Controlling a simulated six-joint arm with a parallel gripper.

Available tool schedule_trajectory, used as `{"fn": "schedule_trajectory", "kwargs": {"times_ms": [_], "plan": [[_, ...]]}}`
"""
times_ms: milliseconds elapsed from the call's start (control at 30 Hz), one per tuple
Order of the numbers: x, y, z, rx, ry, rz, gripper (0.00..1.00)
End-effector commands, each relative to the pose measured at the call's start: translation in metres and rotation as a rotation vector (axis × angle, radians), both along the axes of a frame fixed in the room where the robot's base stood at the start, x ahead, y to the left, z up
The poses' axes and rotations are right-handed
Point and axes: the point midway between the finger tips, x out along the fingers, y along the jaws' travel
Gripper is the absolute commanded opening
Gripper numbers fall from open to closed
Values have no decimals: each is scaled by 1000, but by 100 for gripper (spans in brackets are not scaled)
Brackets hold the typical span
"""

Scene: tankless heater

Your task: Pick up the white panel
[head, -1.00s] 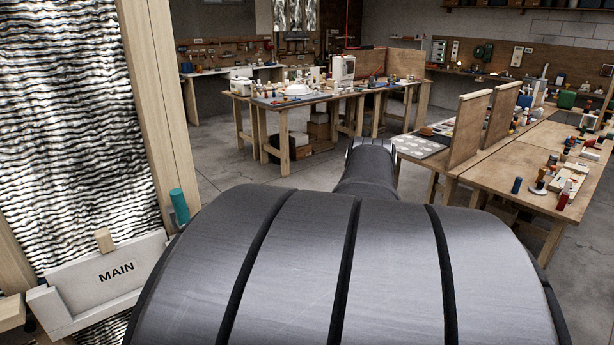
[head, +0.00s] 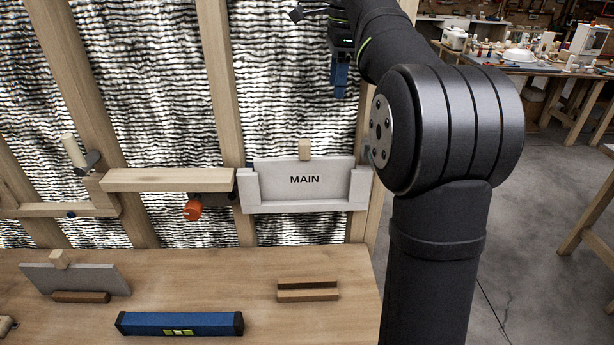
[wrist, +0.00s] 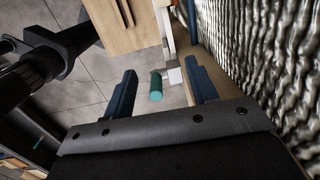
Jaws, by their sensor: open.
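A white panel marked MAIN (head: 324,180) stands upright in a pale bracket (head: 305,208) on the stud wall, with a small wooden block (head: 305,149) at its top edge. A second, greyer panel (head: 78,279) with a wooden block on top leans in a wooden holder on the bench at left. My gripper (head: 340,75) is above the MAIN panel, near the wall, apart from both panels. In the wrist view its two blue fingers (wrist: 161,70) are spread, with nothing held. Pale edges, seen end-on beyond the fingers, are hard to tell apart.
The bench (head: 220,285) holds a blue level (head: 180,324) and an empty wooden slotted block (head: 308,291). A wooden ledge (head: 168,180) and an orange knob (head: 193,209) are left of the bracket. A teal cylinder (wrist: 156,88) shows between the fingers in the wrist view.

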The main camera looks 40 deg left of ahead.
Motion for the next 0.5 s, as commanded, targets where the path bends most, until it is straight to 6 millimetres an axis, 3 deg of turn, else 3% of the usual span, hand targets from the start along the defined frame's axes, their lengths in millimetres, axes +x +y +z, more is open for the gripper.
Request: {"fn": "schedule_trajectory", "kwargs": {"times_ms": [33, 100, 200, 367, 500], "plan": [[-8, 21, -3, -20, -1, 7, 53], [-16, 39, -5, -42, -7, 2, 53], [-25, 56, -8, -62, -13, -3, 53], [-29, 63, -14, -74, -16, -10, 53], [-29, 62, -31, -76, -15, -10, 53]]}}
